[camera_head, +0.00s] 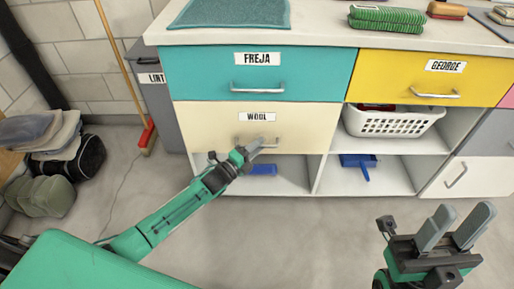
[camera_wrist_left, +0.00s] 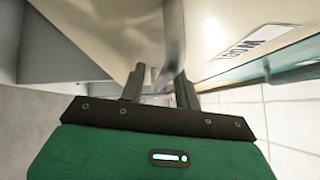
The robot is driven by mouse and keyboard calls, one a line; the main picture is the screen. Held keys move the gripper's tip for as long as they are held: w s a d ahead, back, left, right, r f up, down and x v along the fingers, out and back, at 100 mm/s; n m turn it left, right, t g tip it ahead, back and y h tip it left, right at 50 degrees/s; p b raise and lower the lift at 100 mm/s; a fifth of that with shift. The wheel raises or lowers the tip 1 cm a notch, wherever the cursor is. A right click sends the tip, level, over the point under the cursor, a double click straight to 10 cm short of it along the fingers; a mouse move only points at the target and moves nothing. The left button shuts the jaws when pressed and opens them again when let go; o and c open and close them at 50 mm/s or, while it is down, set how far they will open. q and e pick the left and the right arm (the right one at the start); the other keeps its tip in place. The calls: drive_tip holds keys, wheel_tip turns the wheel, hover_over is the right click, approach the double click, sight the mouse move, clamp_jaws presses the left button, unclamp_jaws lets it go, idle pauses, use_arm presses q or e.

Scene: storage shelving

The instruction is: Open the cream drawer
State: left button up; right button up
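The cream drawer (camera_head: 205,125), labelled WOOL, sits below the teal drawer, its front looking flush with the cabinet. My left gripper (camera_head: 251,149) is at its handle, which it partly covers in the head view. In the left wrist view the metal handle bar (camera_wrist_left: 174,35) reaches between the fingers of my left gripper (camera_wrist_left: 160,85), close to the right finger, with a gap to the left finger. Whether they touch is unclear. The cream front (camera_wrist_left: 215,35) shows beyond. My right gripper (camera_head: 455,228) is open and empty, low at the right, away from the cabinet.
A teal FREJA drawer (camera_head: 300,72) is above and a yellow GEORGE drawer (camera_head: 390,75) is to its right. A white basket (camera_head: 390,124) and blue dustpan (camera_head: 358,163) sit in open compartments. A grey bin (camera_head: 160,105) and red broom (camera_head: 147,136) stand left. Floor in front is clear.

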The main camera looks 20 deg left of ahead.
use_arm(q)
clamp_jaws()
idle(0.3)
